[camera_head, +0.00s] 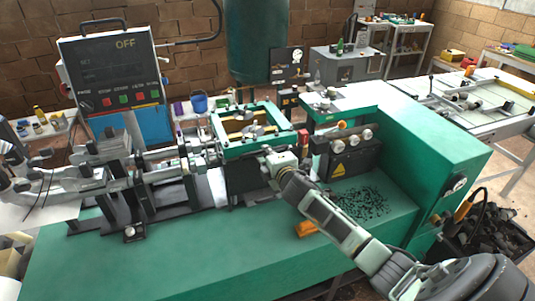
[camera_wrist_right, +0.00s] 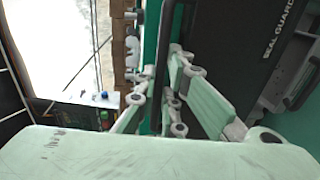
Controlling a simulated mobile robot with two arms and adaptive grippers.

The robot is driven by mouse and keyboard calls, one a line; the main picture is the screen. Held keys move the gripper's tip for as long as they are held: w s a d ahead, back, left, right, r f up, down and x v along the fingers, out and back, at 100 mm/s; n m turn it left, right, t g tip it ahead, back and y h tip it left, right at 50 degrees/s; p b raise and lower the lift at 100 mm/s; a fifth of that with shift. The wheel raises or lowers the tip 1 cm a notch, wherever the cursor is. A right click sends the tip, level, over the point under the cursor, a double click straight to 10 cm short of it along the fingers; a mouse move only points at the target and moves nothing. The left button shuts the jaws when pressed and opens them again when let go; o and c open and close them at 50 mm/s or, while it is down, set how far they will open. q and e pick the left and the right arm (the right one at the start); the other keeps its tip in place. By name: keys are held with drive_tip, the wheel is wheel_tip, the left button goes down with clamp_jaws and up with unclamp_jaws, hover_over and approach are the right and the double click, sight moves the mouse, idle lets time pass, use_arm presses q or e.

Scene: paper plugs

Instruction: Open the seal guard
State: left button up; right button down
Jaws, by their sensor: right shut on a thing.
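The seal guard (camera_wrist_right: 245,55) is a black panel lettered "SEAL GUARD", seen in the right wrist view with a dark handle (camera_wrist_right: 303,92) at its right. In the head view, the dark guard area (camera_head: 245,178) sits below a green frame on the machine, partly behind my right gripper. My right gripper (camera_head: 272,162) reaches in from the lower right, at the right front of that frame. In the wrist view its fingers (camera_wrist_right: 176,65) are close together at the panel's left edge; the exact contact is hard to see.
The green frame (camera_head: 250,131) has yellow parts inside. A control panel (camera_head: 110,70) reading "OFF" stands at the left. A green cabinet (camera_head: 435,150) stands to the right. Black pellets (camera_head: 362,203) and an orange object (camera_head: 307,229) lie on the green bench (camera_head: 200,255).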

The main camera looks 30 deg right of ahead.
wheel_tip(320, 180, down, 7)
drive_tip(key=b, duration=0.4)
drive_tip(key=shift+s+f, duration=0.1)
drive_tip(key=c, duration=2)
unclamp_jaws()
drive_tip(key=shift+o, duration=0.5)
drive_tip(key=v, duration=1.2)
